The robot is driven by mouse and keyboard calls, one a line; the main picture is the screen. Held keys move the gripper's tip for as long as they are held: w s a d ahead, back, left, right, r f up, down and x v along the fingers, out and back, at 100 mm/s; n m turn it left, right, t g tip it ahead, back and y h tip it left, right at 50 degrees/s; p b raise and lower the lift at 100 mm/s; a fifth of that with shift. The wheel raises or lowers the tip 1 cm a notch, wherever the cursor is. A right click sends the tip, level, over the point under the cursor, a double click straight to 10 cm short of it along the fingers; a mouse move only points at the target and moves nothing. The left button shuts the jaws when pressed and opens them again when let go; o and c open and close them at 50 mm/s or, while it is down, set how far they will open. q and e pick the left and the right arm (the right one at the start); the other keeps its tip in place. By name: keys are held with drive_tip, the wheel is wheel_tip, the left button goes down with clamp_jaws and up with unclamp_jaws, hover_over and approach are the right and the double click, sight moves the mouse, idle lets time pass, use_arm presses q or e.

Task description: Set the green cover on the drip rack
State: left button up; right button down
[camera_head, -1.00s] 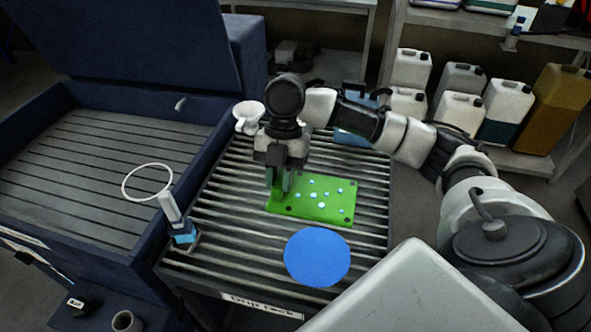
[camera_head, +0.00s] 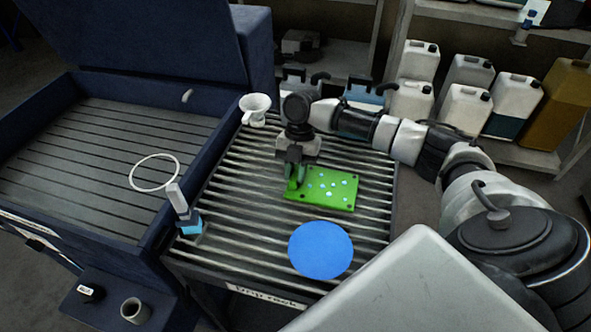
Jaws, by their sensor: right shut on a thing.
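The green cover (camera_head: 330,188) is a flat bright plate with several pale spots and dark corner holes. It is over the slatted drip rack (camera_head: 235,218), near its middle; I cannot tell if it rests on the slats. My right gripper (camera_head: 293,184) points down at the cover's left end and is shut on it. The fingertips partly hide that end. The rack's front edge bears a label reading "Drip rack". My left gripper is not in view.
A blue disc (camera_head: 320,250) lies in front of the cover. A white funnel (camera_head: 255,109) stands at the rack's back left. A blue-and-white brush-like tool (camera_head: 186,213) is at the left edge. The open washer basin (camera_head: 95,165) with a white ring is left.

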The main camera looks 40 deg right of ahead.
drive_tip(key=c, duration=1)
unclamp_jaws()
drive_tip(key=b+v, duration=0.2)
drive_tip(key=v, duration=1)
